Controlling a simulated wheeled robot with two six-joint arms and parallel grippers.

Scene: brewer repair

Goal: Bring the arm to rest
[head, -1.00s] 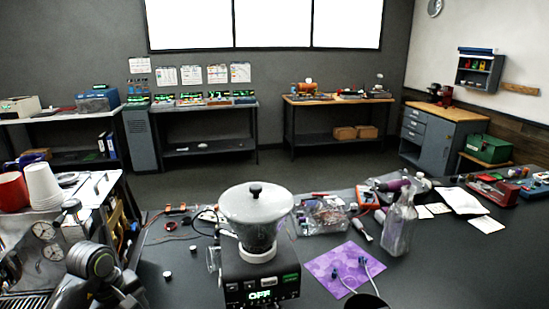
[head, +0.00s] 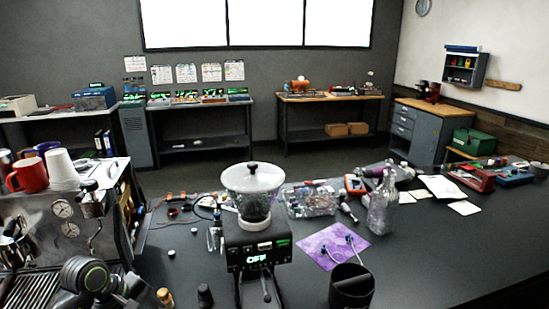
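A part of my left arm, round grey joints with a green ring, shows at the lower left in front of the espresso machine (head: 62,229). No gripper fingers can be made out on it, and my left gripper is not visible. My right arm and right gripper are out of view. A black grinder (head: 258,251) with a lit display reading OFF stands upright on the dark table (head: 430,250). Its clear hopper (head: 250,206) has a pale lid (head: 253,177) on top. None of my arm parts visibly touches the grinder.
A black cylinder container (head: 351,289) stands right of the grinder. A purple mat (head: 330,246), a clear bottle (head: 382,212) and a parts tray (head: 310,201) lie behind it. A red mug (head: 27,176) and white cups (head: 61,168) top the espresso machine. The table's right front is clear.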

